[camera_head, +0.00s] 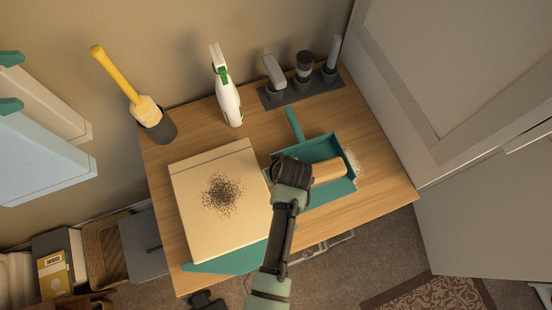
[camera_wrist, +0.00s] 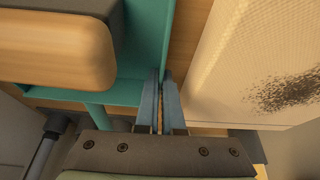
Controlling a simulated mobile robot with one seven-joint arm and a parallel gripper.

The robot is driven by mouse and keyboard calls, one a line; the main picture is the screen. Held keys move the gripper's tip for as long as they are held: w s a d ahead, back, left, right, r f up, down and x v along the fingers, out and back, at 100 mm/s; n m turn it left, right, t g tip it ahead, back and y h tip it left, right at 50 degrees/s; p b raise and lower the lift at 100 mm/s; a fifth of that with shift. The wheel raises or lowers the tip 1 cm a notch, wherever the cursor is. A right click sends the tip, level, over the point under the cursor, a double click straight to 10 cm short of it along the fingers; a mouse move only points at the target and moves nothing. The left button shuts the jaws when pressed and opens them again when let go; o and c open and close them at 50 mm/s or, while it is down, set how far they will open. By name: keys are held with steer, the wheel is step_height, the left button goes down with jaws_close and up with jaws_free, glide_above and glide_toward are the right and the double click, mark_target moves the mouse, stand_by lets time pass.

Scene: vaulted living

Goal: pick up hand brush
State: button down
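In the head view my wrist hides the fingers and the brush's left end.
A cream box (camera_head: 190,190) with a dark speckled patch stands left of the dustpan on the wooden table (camera_head: 385,150). Behind are a spray bottle (camera_head: 228,100), a yellow-handled brush in a grey holder (camera_head: 160,126) and a dark rack (camera_head: 300,93). A white cabinet stands right.

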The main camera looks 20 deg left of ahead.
steer(key=c, duration=1)
jaws_free()
steer(key=shift+c, duration=0.2)
steer(key=shift+r, duration=0.1)
